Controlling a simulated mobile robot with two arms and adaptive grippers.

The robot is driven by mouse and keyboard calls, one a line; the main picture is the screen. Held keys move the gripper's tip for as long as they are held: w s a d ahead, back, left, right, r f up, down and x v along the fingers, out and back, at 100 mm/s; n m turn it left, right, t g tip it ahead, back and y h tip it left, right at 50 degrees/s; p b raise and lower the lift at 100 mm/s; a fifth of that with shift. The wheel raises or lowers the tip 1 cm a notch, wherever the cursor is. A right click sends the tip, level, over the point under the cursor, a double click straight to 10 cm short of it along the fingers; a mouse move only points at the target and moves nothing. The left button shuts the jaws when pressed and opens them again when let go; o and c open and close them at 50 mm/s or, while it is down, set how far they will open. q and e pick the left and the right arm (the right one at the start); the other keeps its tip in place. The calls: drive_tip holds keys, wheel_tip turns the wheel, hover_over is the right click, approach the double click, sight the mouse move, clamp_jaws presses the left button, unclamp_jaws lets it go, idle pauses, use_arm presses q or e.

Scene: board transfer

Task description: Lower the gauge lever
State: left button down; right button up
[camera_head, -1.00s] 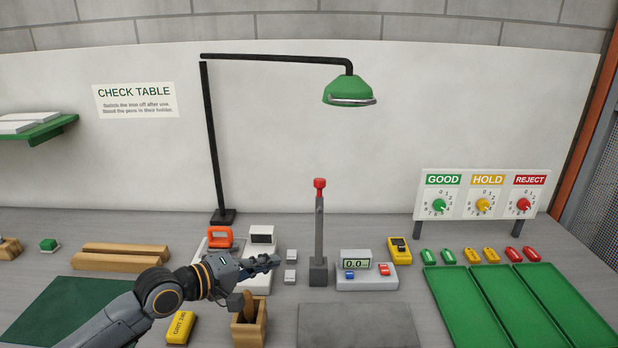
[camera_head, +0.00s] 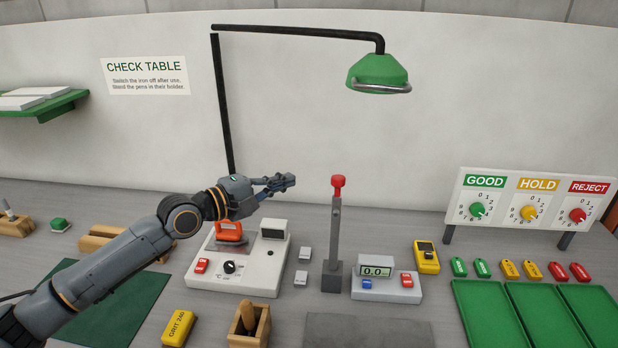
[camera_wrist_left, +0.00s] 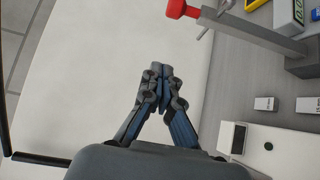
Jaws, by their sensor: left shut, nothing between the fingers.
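The gauge lever (camera_head: 335,235) is a grey upright post with a red knob (camera_head: 338,182) on top, standing on a dark grey base. It stands upright at the middle of the table. My left gripper (camera_head: 292,182) is shut and empty, to the left of the red knob at about its height in the head view, with a gap between them. In the left wrist view the fingertips (camera_wrist_left: 158,72) are together, and the red knob (camera_wrist_left: 178,9) shows beyond them at the top. My right gripper is not in view.
Right of the lever is a small readout box (camera_head: 386,285) showing 0.0. To the left is a white iron station (camera_head: 240,275). A lamp (camera_head: 378,72) hangs above. Green trays (camera_head: 490,315) lie at the right, and a wooden pen holder (camera_head: 262,325) stands in front.

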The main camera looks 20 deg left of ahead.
use_arm(q)
drive_tip(key=r+p+x, duration=0.1)
drive_tip(key=p+x, duration=0.2)
drive_tip(key=x, duration=0.7)
drive_tip(key=s+d+p, duration=0.1)
drive_tip(key=p, duration=0.1)
drive_tip(key=s+d+p, duration=0.1)
drive_tip(key=s+p, duration=0.1)
drive_tip(key=shift+d+f, duration=0.3)
drive_tip(key=shift+f, duration=0.05)
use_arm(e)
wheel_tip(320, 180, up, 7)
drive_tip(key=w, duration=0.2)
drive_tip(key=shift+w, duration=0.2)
use_arm(q)
drive_tip(key=shift+s, duration=0.1)
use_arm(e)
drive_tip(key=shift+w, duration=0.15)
